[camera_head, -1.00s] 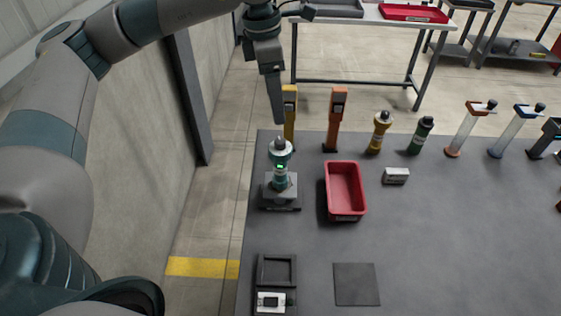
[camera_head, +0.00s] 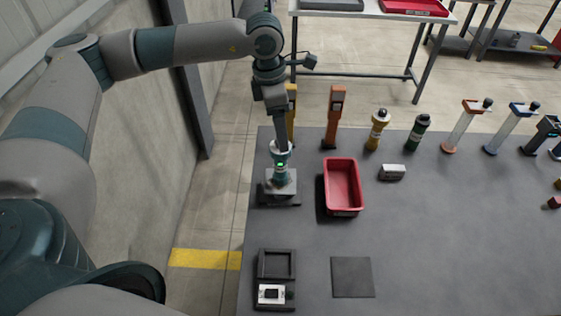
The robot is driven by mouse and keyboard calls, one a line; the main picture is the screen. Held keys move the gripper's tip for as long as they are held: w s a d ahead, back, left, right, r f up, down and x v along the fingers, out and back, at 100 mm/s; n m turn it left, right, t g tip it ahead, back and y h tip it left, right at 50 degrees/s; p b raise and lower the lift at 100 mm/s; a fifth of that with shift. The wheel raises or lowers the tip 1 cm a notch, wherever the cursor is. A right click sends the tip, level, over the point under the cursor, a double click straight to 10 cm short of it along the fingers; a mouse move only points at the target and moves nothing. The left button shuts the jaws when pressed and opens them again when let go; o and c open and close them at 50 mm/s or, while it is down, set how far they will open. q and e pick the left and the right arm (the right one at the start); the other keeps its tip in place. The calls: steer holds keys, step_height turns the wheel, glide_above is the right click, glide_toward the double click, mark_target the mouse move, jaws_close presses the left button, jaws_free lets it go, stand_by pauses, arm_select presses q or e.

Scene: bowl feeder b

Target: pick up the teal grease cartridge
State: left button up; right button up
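The teal grease cartridge (camera_head: 281,167) stands upright in a grey block-shaped stand (camera_head: 281,188) at the left side of the dark table. It has a pale top and a small lit green mark. My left gripper (camera_head: 282,148) points straight down at the cartridge, its tip overlapping the cartridge's top in the picture. The gripper's fingers are seen edge-on, so I cannot tell whether they are open or touching it. My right gripper is not in view.
A red bin (camera_head: 342,186) stands right of the stand. Yellow and orange posts (camera_head: 334,118), a yellow cartridge (camera_head: 377,130) and a green cartridge (camera_head: 418,133) line the back. A small box (camera_head: 392,172) lies near the bin. The table's front right is largely clear.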

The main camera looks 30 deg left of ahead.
mark_target(280, 164)
arm_select(q)
steer(key=shift+s+f+p, duration=0.1)
steer(key=shift+f+p, duration=1)
steer(key=shift+p, duration=0.2)
step_height(280, 164, down, 2)
steer(key=shift+p, duration=0.45)
steer(key=shift+d+f, duration=0.1)
steer(key=shift+f, duration=0.3)
steer(key=c, duration=1.7)
